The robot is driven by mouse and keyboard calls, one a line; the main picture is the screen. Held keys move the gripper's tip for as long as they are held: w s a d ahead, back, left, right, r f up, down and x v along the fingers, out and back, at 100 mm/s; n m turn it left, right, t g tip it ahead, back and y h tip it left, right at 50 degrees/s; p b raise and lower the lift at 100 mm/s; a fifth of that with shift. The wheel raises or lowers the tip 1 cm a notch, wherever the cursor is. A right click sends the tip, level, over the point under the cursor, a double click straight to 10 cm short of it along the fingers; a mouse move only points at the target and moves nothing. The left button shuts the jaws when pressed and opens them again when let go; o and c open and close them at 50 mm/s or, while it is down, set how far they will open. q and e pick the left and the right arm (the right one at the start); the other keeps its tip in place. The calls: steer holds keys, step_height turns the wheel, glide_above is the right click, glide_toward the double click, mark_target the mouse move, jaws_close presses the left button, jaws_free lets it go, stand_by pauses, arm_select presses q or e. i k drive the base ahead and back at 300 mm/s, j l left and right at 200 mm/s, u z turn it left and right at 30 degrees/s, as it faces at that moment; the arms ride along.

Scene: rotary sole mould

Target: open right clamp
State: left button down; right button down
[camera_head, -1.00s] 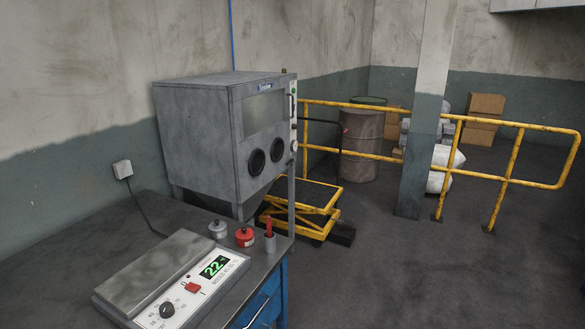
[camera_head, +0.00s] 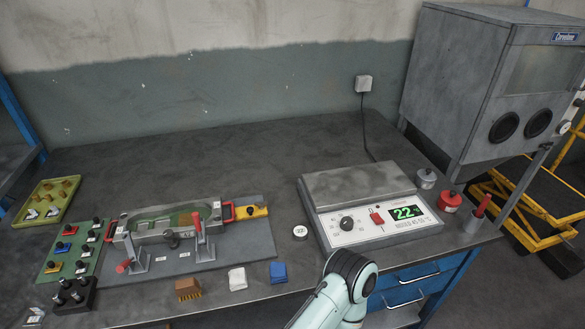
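The rotary sole mould (camera_head: 150,229) lies on a grey base plate (camera_head: 235,246) at the left of the workbench. It is a long metal block with a green, sole-shaped hollow and a red handle at each end. The right clamp (camera_head: 204,248) stands at its front right side, with its red handle (camera_head: 197,226) upright. The left clamp (camera_head: 137,261) stands at the front left, its red handle (camera_head: 124,267) lowered towards the front. One of my arms shows at the bottom centre, only as a link and joint. Neither gripper is in view.
A heater with a "22" display (camera_head: 360,205) stands right of the mould. A brown brush (camera_head: 188,289), white cloth (camera_head: 237,279) and blue cloth (camera_head: 278,272) lie along the front edge. A yellow tray (camera_head: 47,202) and a green knob board (camera_head: 72,250) are at the left. The bench behind is clear.

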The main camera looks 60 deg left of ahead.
mark_target(199, 222)
steer(key=u, duration=3.75)
